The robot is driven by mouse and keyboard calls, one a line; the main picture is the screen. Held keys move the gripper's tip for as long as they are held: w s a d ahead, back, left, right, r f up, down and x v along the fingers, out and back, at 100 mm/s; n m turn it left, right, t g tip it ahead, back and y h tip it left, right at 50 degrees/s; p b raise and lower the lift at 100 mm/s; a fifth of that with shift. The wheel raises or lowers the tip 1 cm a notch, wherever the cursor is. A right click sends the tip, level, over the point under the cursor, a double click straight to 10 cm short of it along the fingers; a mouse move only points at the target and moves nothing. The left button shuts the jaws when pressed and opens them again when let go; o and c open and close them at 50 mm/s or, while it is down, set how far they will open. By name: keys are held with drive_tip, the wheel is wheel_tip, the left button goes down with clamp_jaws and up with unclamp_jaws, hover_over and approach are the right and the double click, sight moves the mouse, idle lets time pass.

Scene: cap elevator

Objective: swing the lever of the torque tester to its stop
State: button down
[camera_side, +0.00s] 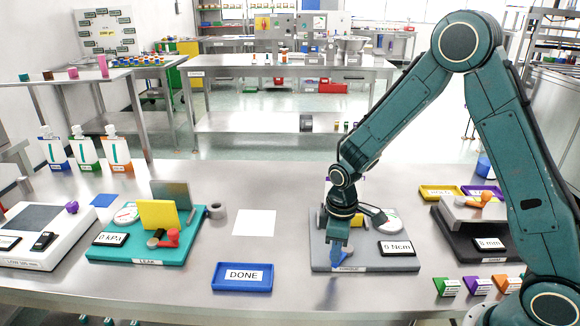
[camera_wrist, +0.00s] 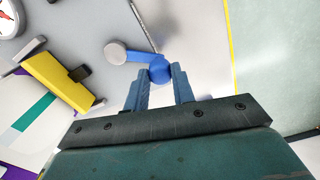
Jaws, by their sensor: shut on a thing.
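The torque tester (camera_side: 320,252) is a grey plate with a round dial (camera_side: 388,220) and a display (camera_side: 398,248) reading 0 N·cm. My gripper (camera_side: 338,252) is lowered over its front left part and hides much of it. In the wrist view, the lever is a short blue bar (camera_wrist: 137,57) running from a light grey round hub (camera_wrist: 114,52) to a blue knob (camera_wrist: 159,69). My gripper's fingers (camera_wrist: 160,84) are shut on the knob, one on each side. Part of the dial also shows in the wrist view (camera_wrist: 8,20).
A yellow clamp-like part (camera_wrist: 55,80) stands beside the lever. A blue DONE tray (camera_side: 243,277) and a white sheet (camera_side: 255,222) lie to the left. A teal leak tester (camera_side: 110,252) stands farther left, a dark gauge station (camera_side: 460,240) to the right.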

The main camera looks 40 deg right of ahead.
drive_tip(key=shift+s+n, duration=0.3)
drive_tip(key=shift+n, duration=0.3)
drive_tip(key=c, duration=1.2)
unclamp_jaws()
drive_tip(key=shift+o, duration=0.2)
drive_tip(key=shift+d, duration=0.1)
drive_tip(key=shift+r, duration=0.15)
wheel_tip(320, 180, up, 14)
drive_tip(key=shift+f, duration=0.2)
